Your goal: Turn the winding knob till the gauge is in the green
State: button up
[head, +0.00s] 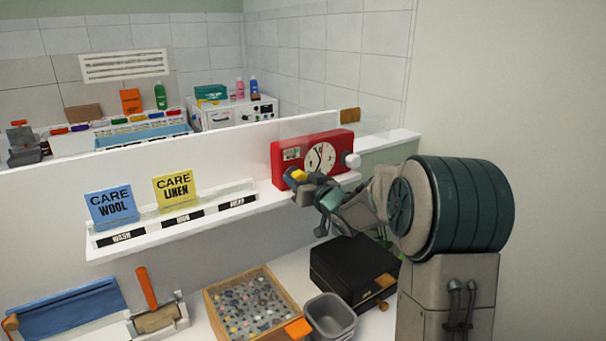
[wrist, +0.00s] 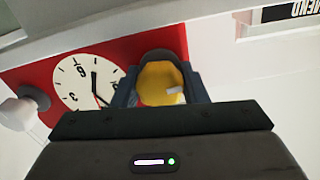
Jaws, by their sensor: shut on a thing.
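A red box (head: 277,158) with a round white dial (head: 320,158) stands on the shelf in the head view. The box also shows in the wrist view (wrist: 108,55), with its white dial (wrist: 85,80) carrying black numbers and dark hands. A yellow knob (wrist: 160,84) is on its front, between the fingers of my gripper (wrist: 160,90). My gripper is shut on this knob. In the head view my gripper (head: 303,178) reaches the lower left of the box's front.
The white shelf (head: 150,238) carries a blue card (head: 111,206) and a yellow card (head: 174,189). Below are a tray of small pieces (head: 250,305), a grey bin (head: 331,316) and a black case (head: 350,272). A wall stands close on the right.

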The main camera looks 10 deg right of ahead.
jog(key=shift+d+r+m+p, duration=0.15)
jog(key=shift+m+p, duration=0.15)
jog(key=shift+m, duration=0.4)
jog(key=o, duration=1)
jog(key=b+v, duration=0.3)
jog(key=v, duration=1)
jog(key=shift+s, duration=0.4)
